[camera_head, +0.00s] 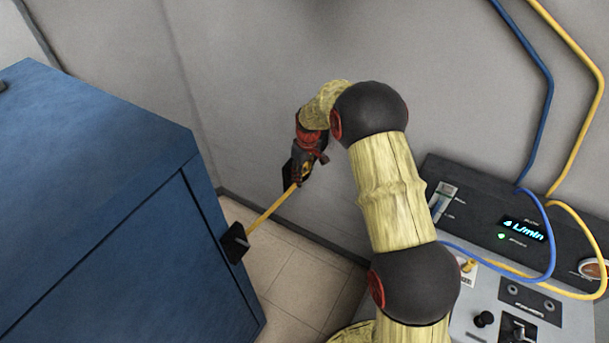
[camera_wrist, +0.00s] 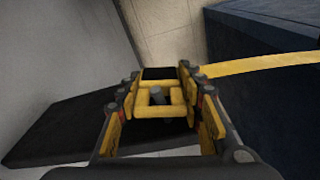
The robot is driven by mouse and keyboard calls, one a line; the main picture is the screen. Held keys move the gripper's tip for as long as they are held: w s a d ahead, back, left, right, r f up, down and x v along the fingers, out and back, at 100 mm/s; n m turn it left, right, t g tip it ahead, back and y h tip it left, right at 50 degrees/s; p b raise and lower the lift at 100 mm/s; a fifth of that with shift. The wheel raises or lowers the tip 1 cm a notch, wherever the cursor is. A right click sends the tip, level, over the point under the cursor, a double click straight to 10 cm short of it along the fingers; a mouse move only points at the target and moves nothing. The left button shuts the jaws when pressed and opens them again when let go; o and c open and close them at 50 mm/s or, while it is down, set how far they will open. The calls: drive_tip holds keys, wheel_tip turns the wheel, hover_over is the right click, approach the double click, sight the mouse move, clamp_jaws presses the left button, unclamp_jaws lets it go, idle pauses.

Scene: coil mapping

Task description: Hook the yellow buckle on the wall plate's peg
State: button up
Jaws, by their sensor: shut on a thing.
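The yellow buckle (camera_wrist: 160,112) is a small frame between the fingers of my gripper (camera_wrist: 158,77) in the wrist view. My gripper is shut on it. The dark peg (camera_wrist: 157,94) shows inside the buckle's opening; I cannot tell how far it passes through. The black wall plate (camera_wrist: 62,133) lies behind the fingers, close to the buckle. In the head view my gripper (camera_head: 301,176) is at the wall, in front of the plate (camera_head: 286,173), and mostly hides the buckle. A yellow strap (camera_head: 266,214) runs from there down left.
The strap ends at a black box (camera_head: 235,243) on the side of a blue cabinet (camera_head: 100,180). A grey device with a display (camera_head: 522,229) and blue and yellow hoses stands at the right. Tiled floor (camera_head: 285,275) shows between cabinet and wall.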

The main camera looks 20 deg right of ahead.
drive_tip(key=shift+w+a, duration=0.15)
drive_tip(key=shift+a, duration=0.05)
drive_tip(key=o, duration=1.1)
drive_tip(key=shift+w+a, duration=0.1)
drive_tip(key=shift+o, duration=0.6)
drive_tip(key=shift+w+r, duration=0.1)
drive_tip(key=shift+w, duration=0.1)
drive_tip(key=shift+r, duration=0.15)
drive_tip(key=shift+w+r, duration=0.1)
drive_tip(key=shift+r, duration=0.45)
drive_tip(key=r, duration=0.3)
drive_tip(key=s+r, duration=0.1)
drive_tip(key=r, duration=0.2)
drive_tip(key=s+d+r, duration=0.1)
drive_tip(key=r, duration=0.2)
drive_tip(key=shift+r, duration=0.4)
